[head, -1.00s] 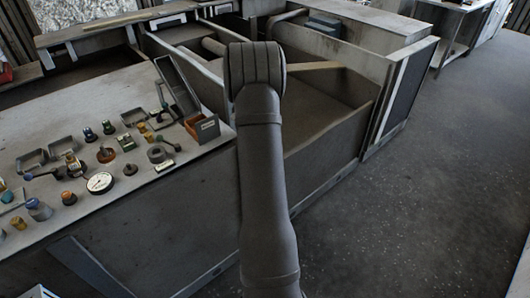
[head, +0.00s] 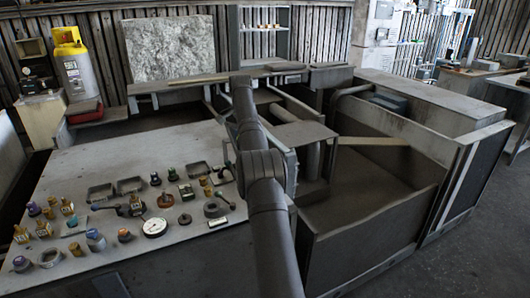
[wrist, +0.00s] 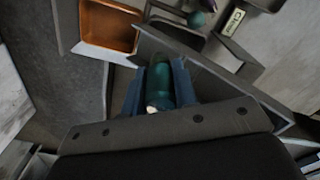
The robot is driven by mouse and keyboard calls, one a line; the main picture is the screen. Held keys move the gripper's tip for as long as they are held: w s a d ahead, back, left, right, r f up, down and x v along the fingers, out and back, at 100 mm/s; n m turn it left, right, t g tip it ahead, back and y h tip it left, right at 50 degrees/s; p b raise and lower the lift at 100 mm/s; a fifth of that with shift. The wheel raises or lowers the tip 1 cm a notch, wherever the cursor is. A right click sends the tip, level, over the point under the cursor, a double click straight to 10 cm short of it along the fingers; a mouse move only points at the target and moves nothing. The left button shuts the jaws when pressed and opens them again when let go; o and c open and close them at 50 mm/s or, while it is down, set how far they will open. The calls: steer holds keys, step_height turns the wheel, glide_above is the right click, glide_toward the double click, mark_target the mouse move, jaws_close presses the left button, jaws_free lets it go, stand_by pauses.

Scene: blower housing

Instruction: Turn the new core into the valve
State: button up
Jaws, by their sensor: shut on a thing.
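My gripper (wrist: 157,88) shows in the wrist view with its two blue fingers closed on a dark green, rounded piece (wrist: 160,84) with a pale tip. I cannot tell whether this is the new core or a tool. It is held close over the wall of a grey box. The valve cannot be made out for certain. In the head view my arm crosses the bench, and the gripper end is not visible.
An orange-lined bin (wrist: 108,27) and a label plate (wrist: 233,20) lie beyond the gripper. The bench (head: 105,165) carries a round dial gauge (head: 154,227), a dark ring (head: 214,208), small trays (head: 101,192) and several small fittings. Open floor lies at right.

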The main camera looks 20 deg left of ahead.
steer(key=s+a+m, duration=0.1)
steer(key=s+a, duration=0.8)
steer(key=s+a+f+m, duration=0.1)
steer(key=s+a+m, duration=0.1)
steer(key=s+a, duration=0.7)
steer(key=s+a+m, duration=0.2)
steer(key=s+a, duration=0.8)
steer(key=a, duration=0.1)
steer(key=shift+a+f, duration=0.1)
steer(key=shift+f, duration=0.25)
steer(key=n, duration=0.5)
steer(key=shift+s, duration=0.1)
steer(key=n, duration=0.5)
steer(key=shift+n, duration=0.3)
steer(key=n, duration=1)
steer(key=shift+n, duration=0.4)
steer(key=shift+f, duration=1.55)
steer(key=shift+f, duration=0.15)
steer(key=shift+f, duration=0.3)
